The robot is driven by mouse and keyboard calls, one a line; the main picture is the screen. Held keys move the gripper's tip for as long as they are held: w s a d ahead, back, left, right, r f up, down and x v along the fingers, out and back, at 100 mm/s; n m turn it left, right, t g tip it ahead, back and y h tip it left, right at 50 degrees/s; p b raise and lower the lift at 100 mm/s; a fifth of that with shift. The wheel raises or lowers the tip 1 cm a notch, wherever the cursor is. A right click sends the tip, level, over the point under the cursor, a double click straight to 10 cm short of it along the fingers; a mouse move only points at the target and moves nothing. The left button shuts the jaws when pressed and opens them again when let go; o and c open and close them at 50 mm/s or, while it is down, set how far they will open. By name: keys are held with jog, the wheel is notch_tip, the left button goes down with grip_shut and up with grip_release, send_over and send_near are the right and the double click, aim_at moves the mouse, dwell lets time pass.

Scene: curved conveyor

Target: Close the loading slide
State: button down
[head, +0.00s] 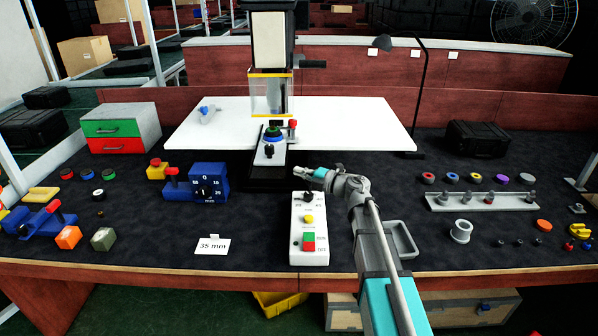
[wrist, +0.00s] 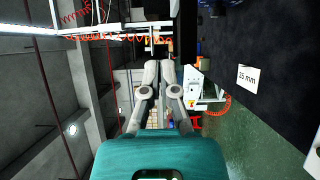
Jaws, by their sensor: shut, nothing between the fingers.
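The machine (head: 270,45) stands at the back centre, with a yellow-framed clear guard. What looks like the loading slide (head: 269,155) is a narrow light-grey piece reaching forward from under the guard. A blue-green round part sits on it, and a red-topped knob (head: 293,124) stands at its right. My gripper (head: 297,170) points left, just right of and in front of the slide's near end, above the back of the white control box. I cannot tell whether it touches the slide. Its fingers are together and empty in the wrist view (wrist: 160,65); the slide cannot be made out there.
The white control box (head: 309,245) with coloured buttons stands below my gripper. A blue gauge block (head: 208,183) stands to the left, near a 35 mm card (head: 212,245). The dark table has free room between card and machine.

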aim_at(278, 150)
jog(key=x, duration=0.8)
jog(key=shift+w+a, duration=0.25)
jog(key=shift+a, duration=0.05)
jog(key=shift+w+a, duration=0.1)
jog(key=shift+w, duration=1.05)
jog(key=shift+w+a, duration=0.2)
jog(key=shift+w, duration=0.45)
jog(key=w, duration=0.9)
jog(key=shift+w+d, duration=0.2)
jog(key=shift+r, duration=0.1)
jog(key=shift+s, duration=0.1)
